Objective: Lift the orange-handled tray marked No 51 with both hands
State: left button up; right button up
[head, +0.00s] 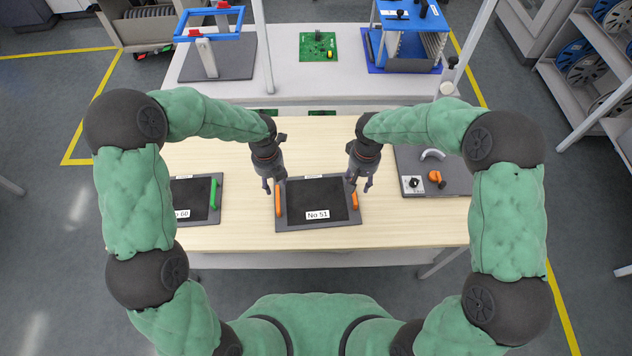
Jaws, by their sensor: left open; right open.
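The tray marked No 51 (318,225) is dark grey with a black inner mat and lies flat on the wooden table. Its left orange handle (278,203) and right orange handle (355,200) stand at its two sides. My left gripper (271,187) is open at the far end of the left handle, close to it. My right gripper (359,186) is open near the far end of the right handle and partly covers it. I cannot tell whether either gripper touches its handle.
A tray marked No 60 (190,220) with a green handle lies to the left, partly behind my arm. A grey board (440,187) with small parts lies to the right. The wooden table (420,225) is bare in front of that board. A white bench with fixtures stands behind.

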aim_at(277, 195)
pick_arm(q)
jog(key=shift+w+r, duration=0.15)
jog(key=shift+r, duration=0.1)
pick_arm(e)
jog(key=shift+r, duration=0.25)
jog(key=shift+f, duration=0.1)
pick_arm(q)
notch_tip(277, 195, down, 11)
jog(key=shift+r, duration=0.15)
pick_arm(e)
notch_tip(277, 195, down, 11)
jog(key=shift+r, duration=0.15)
pick_arm(q)
grip_shut()
pick_arm(e)
grip_shut()
jog(key=shift+r, duration=0.1)
